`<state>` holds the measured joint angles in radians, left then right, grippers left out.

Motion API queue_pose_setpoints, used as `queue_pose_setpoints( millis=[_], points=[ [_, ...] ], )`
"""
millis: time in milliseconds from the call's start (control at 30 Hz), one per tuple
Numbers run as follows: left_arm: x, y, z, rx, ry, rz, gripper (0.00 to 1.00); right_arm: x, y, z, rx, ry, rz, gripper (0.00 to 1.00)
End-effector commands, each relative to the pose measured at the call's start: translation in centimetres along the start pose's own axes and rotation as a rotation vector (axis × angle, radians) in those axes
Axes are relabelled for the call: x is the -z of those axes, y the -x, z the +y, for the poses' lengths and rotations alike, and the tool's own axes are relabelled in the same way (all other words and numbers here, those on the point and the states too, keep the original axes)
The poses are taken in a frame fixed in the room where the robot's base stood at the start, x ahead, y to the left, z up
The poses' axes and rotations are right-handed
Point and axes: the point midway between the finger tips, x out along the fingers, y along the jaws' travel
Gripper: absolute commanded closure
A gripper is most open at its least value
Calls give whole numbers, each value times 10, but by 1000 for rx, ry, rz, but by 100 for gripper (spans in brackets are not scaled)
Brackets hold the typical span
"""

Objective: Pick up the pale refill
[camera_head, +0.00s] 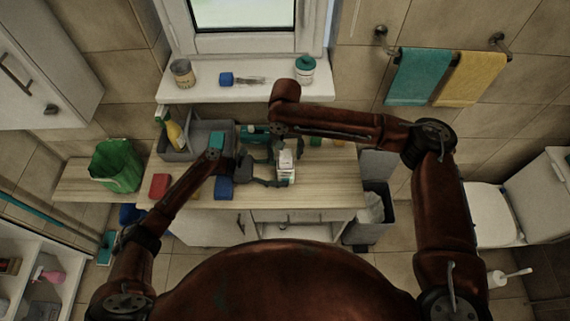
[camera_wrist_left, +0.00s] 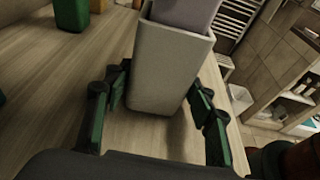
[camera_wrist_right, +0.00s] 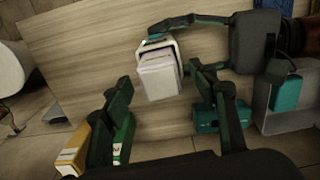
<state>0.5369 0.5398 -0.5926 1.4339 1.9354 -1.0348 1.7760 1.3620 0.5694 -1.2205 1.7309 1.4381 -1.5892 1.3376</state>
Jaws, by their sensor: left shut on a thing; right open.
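The pale refill (camera_wrist_right: 160,80) is a whitish block whose upper end sticks out of a light grey open vessel (camera_wrist_left: 165,70). It also shows in the left wrist view (camera_wrist_left: 187,12) and the head view (camera_head: 286,157). My left gripper (camera_wrist_left: 160,85) is shut on the vessel, one finger on each side, with the vessel at the counter. My right gripper (camera_wrist_right: 156,76) is open above the vessel, its fingertips to either side of the refill with gaps visible. In the head view, the right gripper (camera_head: 260,146) is partly hidden by its arm and hard to make out.
A grey basin (camera_head: 190,142), a blue block (camera_head: 224,188), a red block (camera_head: 159,186) and a green bucket (camera_head: 116,165) stand left on the counter. A teal item (camera_wrist_right: 206,119), green box (camera_wrist_right: 123,140) and yellow box (camera_wrist_right: 74,150) lie near the right gripper.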

Motion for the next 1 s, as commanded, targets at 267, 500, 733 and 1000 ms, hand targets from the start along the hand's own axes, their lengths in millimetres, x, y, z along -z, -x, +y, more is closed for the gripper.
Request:
queue_pose_setpoints(
  millis=[267,500,733,1000],
  points=[
    [0,0,0,0,0,0,63,0,-20,0,1,0,1,46],
    [0,0,0,0,0,0,63,0,-20,0,1,0,1,57],
    [0,0,0,0,0,0,63,0,-19,0,1,0,1,73],
    [0,0,0,0,0,0,63,0,-19,0,1,0,1,88]
  ],
)
